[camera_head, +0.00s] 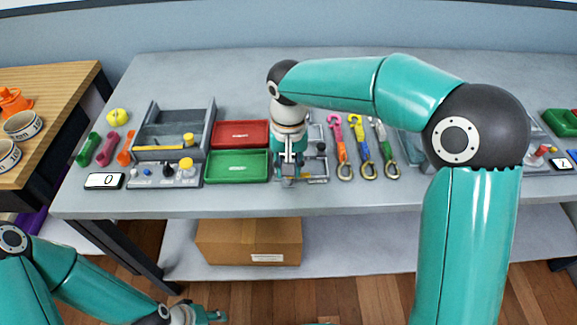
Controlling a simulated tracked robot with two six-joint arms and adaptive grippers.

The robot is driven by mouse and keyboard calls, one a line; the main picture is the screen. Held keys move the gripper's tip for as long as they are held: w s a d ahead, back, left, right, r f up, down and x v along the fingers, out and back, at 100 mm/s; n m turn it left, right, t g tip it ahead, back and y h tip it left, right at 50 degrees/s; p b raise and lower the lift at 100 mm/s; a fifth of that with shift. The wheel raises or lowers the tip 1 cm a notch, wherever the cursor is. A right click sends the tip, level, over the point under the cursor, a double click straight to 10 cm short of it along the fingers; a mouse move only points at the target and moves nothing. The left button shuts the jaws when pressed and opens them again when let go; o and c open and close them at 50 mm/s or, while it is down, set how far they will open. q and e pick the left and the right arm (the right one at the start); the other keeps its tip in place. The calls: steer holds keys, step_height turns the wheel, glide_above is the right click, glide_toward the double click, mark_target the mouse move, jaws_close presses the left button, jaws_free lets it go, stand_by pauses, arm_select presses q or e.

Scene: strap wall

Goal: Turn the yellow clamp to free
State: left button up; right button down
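My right gripper (289,178) points down at a small grey metal fixture (318,165) on the table, just right of the green tray. The gripper and wrist cover much of that fixture, and I cannot tell whether the fingers are open or touching it. No yellow clamp can be clearly made out; it may be hidden behind my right gripper. My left gripper (212,316) is low at the bottom edge, away from the table, partly cut off.
A red tray (240,134) and a green tray (237,167) lie left of the fixture. A grey bin (174,132) and a panel with a yellow knob (187,168) stand further left. A cardboard box (248,242) sits on the lower shelf. My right arm hides part of the table's right side.

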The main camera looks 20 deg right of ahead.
steer(key=shift+w+r, duration=0.1)
steer(key=shift+r, duration=0.05)
steer(key=c, duration=0.9)
jaws_free()
step_height(320, 180, up, 12)
steer(key=shift+f, duration=0.15)
